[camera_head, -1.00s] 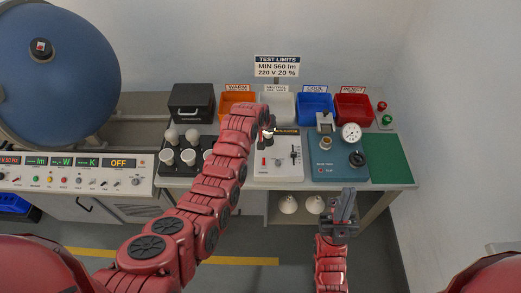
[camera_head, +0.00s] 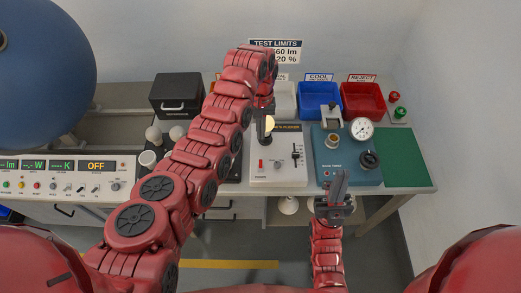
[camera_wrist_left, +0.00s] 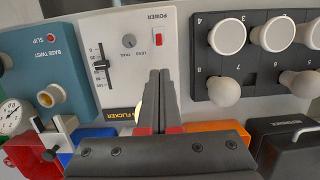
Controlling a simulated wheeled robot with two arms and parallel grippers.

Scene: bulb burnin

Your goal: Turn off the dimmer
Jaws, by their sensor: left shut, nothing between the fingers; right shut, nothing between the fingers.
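The white flicker box (camera_head: 278,178) stands on the bench and also shows in the left wrist view (camera_wrist_left: 134,73). It carries a vertical slider with a black knob (camera_head: 296,156), a small trim knob (camera_wrist_left: 129,41) and a red power switch (camera_head: 262,163). The slider knob shows in the left wrist view (camera_wrist_left: 102,64) partway along its scale. A pale yellow bulb (camera_head: 270,124) at the box's back is partly hidden by my left gripper. My left gripper (camera_wrist_left: 160,74) is shut and empty above the box, left of the slider in the head view. My right gripper (camera_head: 341,174) is shut and empty near the bench front.
A teal base-twist unit (camera_head: 330,172) with a gauge stands right of the box. A bulb tray (camera_wrist_left: 235,65) with several bulbs is on the other side. Blue (camera_head: 320,103) and red (camera_head: 362,104) bins stand behind. The green mat (camera_head: 402,158) is clear.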

